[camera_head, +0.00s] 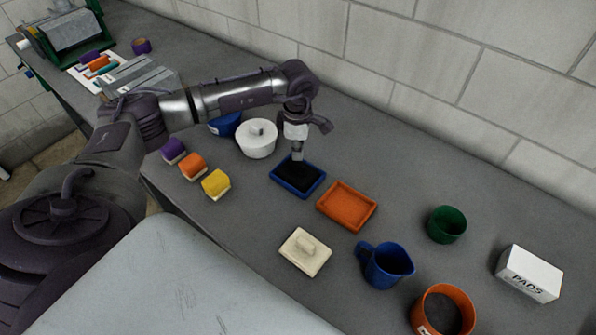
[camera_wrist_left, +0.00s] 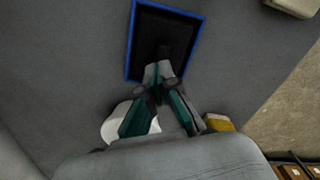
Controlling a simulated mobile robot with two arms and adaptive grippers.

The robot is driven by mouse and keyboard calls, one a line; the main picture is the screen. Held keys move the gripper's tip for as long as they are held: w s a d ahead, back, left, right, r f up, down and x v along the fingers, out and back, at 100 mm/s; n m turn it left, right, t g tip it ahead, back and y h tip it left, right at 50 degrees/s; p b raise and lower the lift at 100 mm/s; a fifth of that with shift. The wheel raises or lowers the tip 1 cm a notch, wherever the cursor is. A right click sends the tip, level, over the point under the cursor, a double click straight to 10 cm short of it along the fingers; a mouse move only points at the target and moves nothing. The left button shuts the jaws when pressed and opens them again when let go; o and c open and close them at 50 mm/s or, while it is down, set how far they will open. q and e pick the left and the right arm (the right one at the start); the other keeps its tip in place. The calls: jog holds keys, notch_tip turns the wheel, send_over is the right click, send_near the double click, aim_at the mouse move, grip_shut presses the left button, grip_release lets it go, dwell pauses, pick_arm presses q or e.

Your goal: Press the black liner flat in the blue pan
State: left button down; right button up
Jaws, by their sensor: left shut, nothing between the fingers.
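The blue pan (camera_head: 307,190) is a shallow rectangular tray on the grey bench. The black liner (camera_head: 299,174) lies inside it. In the left wrist view the pan (camera_wrist_left: 203,35) and the dark liner (camera_wrist_left: 160,28) fill the top middle. My left gripper (camera_head: 297,157) points down over the pan's far side, its fingers shut with nothing between them. Its tips (camera_wrist_left: 158,72) show over the liner near one short side of the pan; I cannot tell whether they touch it. The liner's edges look close to the pan walls. My right gripper is in neither view.
An orange tray (camera_head: 347,205) sits right beside the blue pan. A cream block with a handle (camera_head: 304,252), a blue jug (camera_head: 385,265), a green cup (camera_head: 446,224) and a PADS box (camera_head: 529,273) stand around. Yellow block (camera_head: 216,184) is at left.

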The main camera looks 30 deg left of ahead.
aim_at(297, 164)
pick_arm(q)
jog(key=shift+f+b, duration=1)
jog(key=shift+f, duration=0.15)
dwell(0.7)
jog(key=shift+s+f, duration=0.15)
jog(key=shift+s, duration=0.05)
dwell(1.3)
jog(key=shift+w+r+p, duration=0.2)
jog(key=shift+r+p, duration=0.3)
jog(key=shift+r, duration=0.6)
notch_tip(297, 164, up, 6)
jog(key=p, duration=0.3)
jog(key=shift+s, duration=0.1)
